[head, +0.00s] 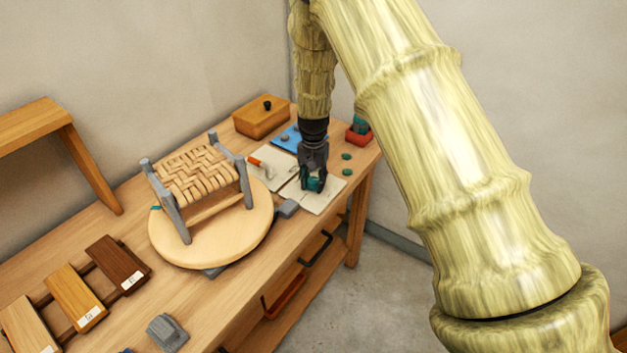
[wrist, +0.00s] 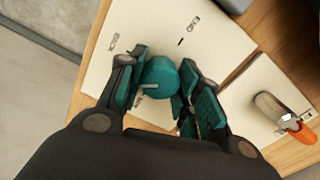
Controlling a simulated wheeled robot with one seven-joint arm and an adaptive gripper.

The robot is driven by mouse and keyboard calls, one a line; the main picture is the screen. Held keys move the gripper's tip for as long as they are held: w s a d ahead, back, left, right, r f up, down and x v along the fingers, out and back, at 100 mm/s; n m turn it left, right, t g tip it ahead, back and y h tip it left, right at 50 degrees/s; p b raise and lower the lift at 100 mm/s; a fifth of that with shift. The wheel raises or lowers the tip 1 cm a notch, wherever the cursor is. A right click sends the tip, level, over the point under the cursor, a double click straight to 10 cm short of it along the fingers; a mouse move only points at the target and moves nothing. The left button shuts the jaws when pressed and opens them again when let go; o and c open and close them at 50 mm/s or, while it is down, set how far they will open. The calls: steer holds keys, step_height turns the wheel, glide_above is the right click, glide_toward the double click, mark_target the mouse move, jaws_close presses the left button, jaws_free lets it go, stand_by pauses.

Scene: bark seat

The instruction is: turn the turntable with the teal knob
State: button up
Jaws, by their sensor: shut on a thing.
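The turntable (head: 225,245) is a round pale wooden disc on the bench, with a small teal mark at its left edge. A grey-framed stool with a woven seat (head: 193,175) stands on it. The teal knob (wrist: 160,76) sits on a cream panel (wrist: 115,48) with small dark labels that I cannot read. A pale pointer shows on the knob, toward its lower left in the wrist view. My gripper (head: 313,182) is down at this panel, its two teal-padded fingers (wrist: 164,80) shut on the knob from both sides. In the head view my gripper mostly hides the knob.
A second cream panel with an orange-tipped lever (wrist: 292,123) lies beside it; the lever also shows in the head view (head: 262,167). A wooden box (head: 262,116), a blue panel (head: 286,138) and a red container (head: 358,135) stand behind. Wooden sample boards (head: 75,295) lie front left.

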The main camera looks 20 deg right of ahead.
mark_target(313, 179)
steer(key=m, duration=0.6)
steer(key=shift+w+r+m+p, duration=0.15)
steer(key=shift+r+m+p, duration=0.05)
steer(key=shift+m+p, duration=0.1)
stand_by(0.4)
steer(key=o, duration=0.9)
steer(key=shift+o, duration=0.6)
steer(key=shift+f, duration=0.1)
step_height(313, 179, up, 12)
